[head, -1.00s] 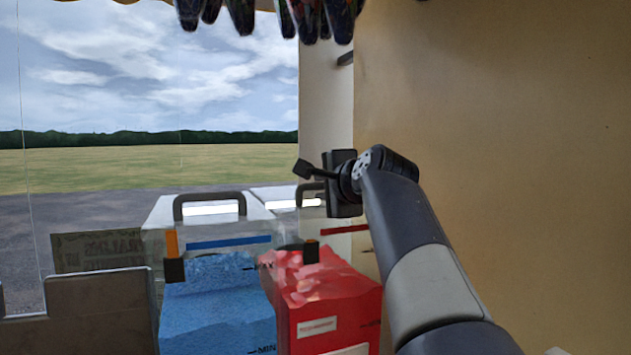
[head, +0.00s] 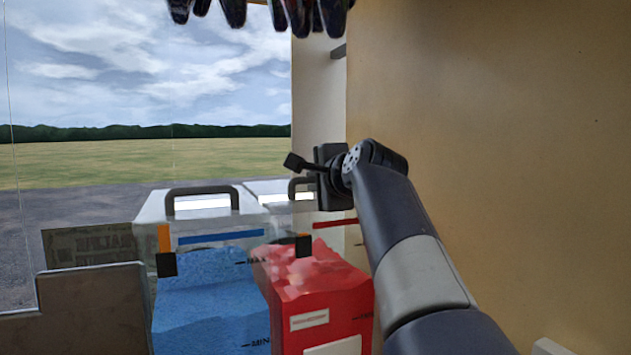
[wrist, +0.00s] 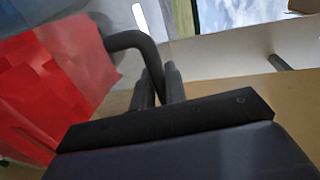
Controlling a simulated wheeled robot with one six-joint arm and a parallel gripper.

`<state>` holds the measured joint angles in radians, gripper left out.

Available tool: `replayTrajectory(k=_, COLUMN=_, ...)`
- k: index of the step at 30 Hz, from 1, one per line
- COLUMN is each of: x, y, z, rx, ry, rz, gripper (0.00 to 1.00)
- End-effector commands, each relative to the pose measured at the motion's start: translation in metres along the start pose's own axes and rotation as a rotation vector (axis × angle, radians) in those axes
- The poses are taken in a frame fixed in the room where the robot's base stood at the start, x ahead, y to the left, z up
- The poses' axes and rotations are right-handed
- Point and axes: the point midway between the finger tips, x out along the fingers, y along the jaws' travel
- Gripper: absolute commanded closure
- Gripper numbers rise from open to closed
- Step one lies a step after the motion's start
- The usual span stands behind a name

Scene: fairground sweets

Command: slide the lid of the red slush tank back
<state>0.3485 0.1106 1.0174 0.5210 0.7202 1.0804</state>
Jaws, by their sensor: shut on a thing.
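The red slush tank (head: 325,300) stands at the lower middle of the head view, to the right of the blue one. Its pale lid (head: 278,188) has a dark bar handle (head: 297,186). In the wrist view the handle (wrist: 125,40) curves in from the left beside the red slush (wrist: 60,80). My gripper (wrist: 160,85) has its two fingers close together around the handle, shut on it. In the head view my gripper is at the right end of the lid, and my wrist partly hides the lid and handle.
The blue slush tank (head: 210,300), with its own lid handle (head: 202,190), stands just left. A grey panel (head: 95,310) is at the lower left. A tan wall (head: 500,120) rises close on the right. Dark wrapped items (head: 300,15) hang above.

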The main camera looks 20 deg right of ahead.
Motion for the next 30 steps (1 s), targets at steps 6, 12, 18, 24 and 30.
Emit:
replayTrajectory(k=6, x=0.023, y=-0.003, z=0.000, rx=0.000, ry=-0.003, rz=0.004, gripper=1.00)
replayTrajectory(k=12, x=0.058, y=-0.011, z=0.001, rx=-0.001, ry=-0.003, rz=0.002, gripper=1.00)
replayTrajectory(k=18, x=0.077, y=-0.015, z=0.000, rx=0.000, ry=-0.002, rz=0.001, gripper=1.00)
replayTrajectory(k=24, x=0.080, y=-0.015, z=0.000, rx=0.000, ry=-0.001, rz=0.001, gripper=1.00)
replayTrajectory(k=30, x=0.080, y=-0.015, z=0.000, rx=0.000, ry=-0.001, rz=0.001, gripper=0.85)
